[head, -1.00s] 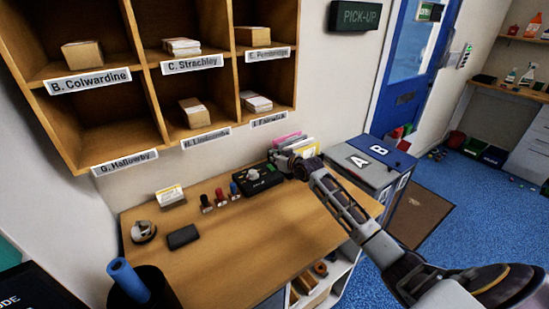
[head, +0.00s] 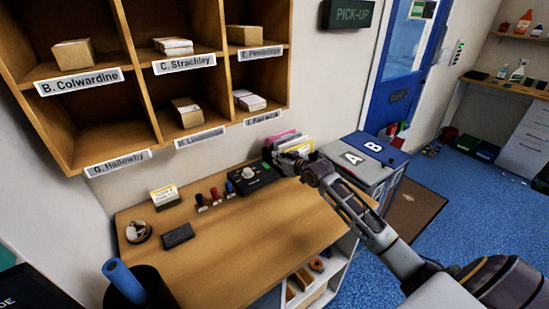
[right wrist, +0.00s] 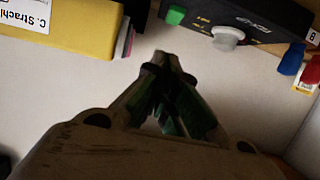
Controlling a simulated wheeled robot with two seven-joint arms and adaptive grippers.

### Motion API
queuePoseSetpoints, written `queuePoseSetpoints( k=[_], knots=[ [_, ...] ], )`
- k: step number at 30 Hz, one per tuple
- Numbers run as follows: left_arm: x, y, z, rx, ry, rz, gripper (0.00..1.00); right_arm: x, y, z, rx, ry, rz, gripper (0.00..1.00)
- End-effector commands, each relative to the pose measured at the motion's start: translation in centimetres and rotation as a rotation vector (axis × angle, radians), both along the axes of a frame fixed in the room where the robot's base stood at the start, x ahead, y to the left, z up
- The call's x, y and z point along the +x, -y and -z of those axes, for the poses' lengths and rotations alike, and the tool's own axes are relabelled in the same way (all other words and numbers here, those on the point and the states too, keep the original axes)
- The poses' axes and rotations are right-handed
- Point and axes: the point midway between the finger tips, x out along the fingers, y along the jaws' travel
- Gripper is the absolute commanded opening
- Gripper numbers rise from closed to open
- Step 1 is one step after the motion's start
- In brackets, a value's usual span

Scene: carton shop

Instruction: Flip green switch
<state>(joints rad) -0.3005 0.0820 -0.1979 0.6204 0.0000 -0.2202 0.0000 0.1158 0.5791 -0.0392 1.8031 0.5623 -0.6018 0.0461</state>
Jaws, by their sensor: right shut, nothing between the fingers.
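The green switch (right wrist: 175,15) is a small green block at the end of a black control box (right wrist: 250,22), beside a white knob (right wrist: 228,36). My right gripper (head: 281,160) is beside the right end of the box, near the upright envelopes. In the right wrist view its fingers (right wrist: 164,58) are together and empty, a little apart from the switch in the picture. My left gripper is out of view.
Envelopes (right wrist: 75,25) stand close to the gripper. Several stamps (head: 214,195), a card holder (head: 165,195) and a dark pad (head: 178,236) lie left of the box. Pigeonholes (head: 105,110) hang above. The desk's middle (head: 245,245) is clear.

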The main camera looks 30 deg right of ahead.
Motion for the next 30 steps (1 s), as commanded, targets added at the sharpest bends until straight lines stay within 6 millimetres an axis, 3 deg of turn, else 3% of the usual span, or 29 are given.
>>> queuePoseSetpoints(
  k=[13, 30],
  knots=[
    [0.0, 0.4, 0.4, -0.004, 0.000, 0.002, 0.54, -3.1, 0.4, -0.2, -0.001, 0.000, -0.001, 0.00],
    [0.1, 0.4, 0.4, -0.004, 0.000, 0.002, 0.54, -3.6, 0.5, -0.4, -0.001, 0.000, 0.000, 0.00]
  ],
)
